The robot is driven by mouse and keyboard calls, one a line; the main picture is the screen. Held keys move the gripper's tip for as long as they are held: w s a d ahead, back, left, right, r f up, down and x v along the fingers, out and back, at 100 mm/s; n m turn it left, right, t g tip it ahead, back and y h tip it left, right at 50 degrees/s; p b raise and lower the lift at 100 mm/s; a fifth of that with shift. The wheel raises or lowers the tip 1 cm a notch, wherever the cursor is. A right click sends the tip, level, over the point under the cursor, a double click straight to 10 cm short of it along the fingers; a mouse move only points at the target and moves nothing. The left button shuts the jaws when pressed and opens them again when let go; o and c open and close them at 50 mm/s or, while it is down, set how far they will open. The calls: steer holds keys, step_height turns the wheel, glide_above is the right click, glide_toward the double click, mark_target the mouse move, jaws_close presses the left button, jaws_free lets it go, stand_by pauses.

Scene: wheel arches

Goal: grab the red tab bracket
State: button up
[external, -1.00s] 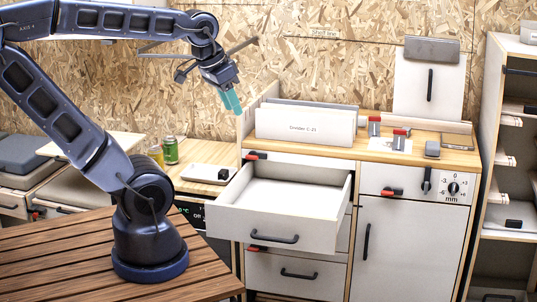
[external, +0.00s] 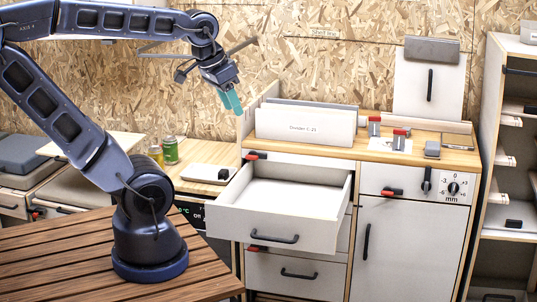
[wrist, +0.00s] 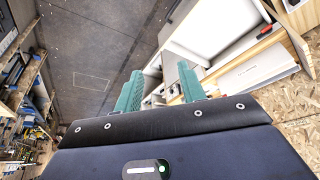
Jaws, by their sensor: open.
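Two small grey brackets with red tops stand on the wooden counter right of the white divider panels: a left one (external: 374,127) and a right one (external: 399,140), which stands on a white sheet. I cannot tell which is the red tab bracket. My gripper (external: 232,102) hangs in the air at the upper middle, left of the counter and well apart from both. Its two teal fingers also show in the wrist view (wrist: 160,75), spread with nothing between them. I cannot make out the brackets in the wrist view.
A white drawer (external: 285,200) stands pulled out and empty below the counter. The divider panels (external: 305,127) stand between my gripper and the brackets. A grey block (external: 432,149) lies right of them. Several red tabs sit on the cabinet fronts. Cans (external: 170,150) stand at left.

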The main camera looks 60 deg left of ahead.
steer(key=w+a+r+m, duration=0.1)
steer(key=w+r, duration=0.3)
steer(key=w, duration=0.6)
steer(key=w+r+m, duration=0.1)
steer(key=w+r, duration=0.4)
steer(key=w, duration=0.5)
steer(key=m+g+h, duration=0.1)
steer(key=m+h, duration=0.2)
steer(key=m, duration=0.4)
glide_above(396, 135)
steer(key=s+a, duration=0.2)
steer(key=a, duration=0.2)
step_height(396, 135, down, 27)
steer(key=x, duration=1)
steer(key=shift+s+d+f, duration=0.25)
steer(key=shift+d+f, duration=0.1)
steer(key=shift+d, duration=0.15)
steer(key=shift+c, duration=0.2)
